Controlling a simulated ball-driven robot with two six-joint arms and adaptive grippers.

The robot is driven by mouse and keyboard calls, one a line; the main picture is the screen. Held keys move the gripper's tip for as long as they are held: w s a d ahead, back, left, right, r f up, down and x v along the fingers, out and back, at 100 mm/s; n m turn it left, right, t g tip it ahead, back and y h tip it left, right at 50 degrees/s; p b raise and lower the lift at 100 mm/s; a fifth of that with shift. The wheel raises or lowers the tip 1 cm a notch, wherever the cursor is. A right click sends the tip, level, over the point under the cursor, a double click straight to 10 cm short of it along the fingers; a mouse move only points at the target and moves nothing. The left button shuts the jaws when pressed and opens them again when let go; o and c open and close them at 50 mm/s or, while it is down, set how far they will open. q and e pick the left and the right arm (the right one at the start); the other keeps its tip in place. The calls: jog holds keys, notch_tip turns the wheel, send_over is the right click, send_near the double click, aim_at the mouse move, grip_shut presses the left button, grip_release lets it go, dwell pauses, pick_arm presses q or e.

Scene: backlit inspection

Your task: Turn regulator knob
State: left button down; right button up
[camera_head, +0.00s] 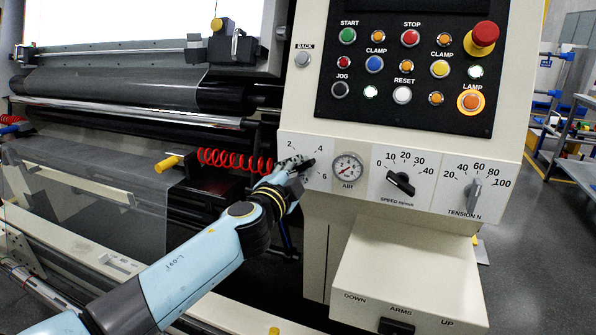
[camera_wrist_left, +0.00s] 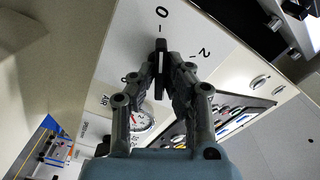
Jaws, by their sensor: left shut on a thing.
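The regulator knob (camera_wrist_left: 160,60) is a dark knob with a white pointer line on the light panel. In the wrist view the line points toward the 0 mark of its scale. My left gripper (camera_wrist_left: 163,78) has one finger on each side of the knob and is shut on it. In the head view my left gripper (camera_head: 297,167) reaches the panel left of the AIR gauge (camera_head: 347,168) and hides most of the knob and part of its scale. The gauge is partly visible behind the fingers in the wrist view. My right gripper is not in view.
Right of the gauge are the black speed knob (camera_head: 400,183) and the grey tension knob (camera_head: 473,194). The button panel (camera_head: 410,68) is above. A red coiled hose (camera_head: 235,160) and yellow handle (camera_head: 168,163) lie left of the gripper. The ARMS switch box (camera_head: 410,270) juts out below.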

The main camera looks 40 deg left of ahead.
pick_arm(q)
jog(key=shift+f+n, duration=0.1)
jog(key=shift+n, duration=0.2)
jog(key=c, duration=1.4)
grip_release()
jog(key=v, duration=1.2)
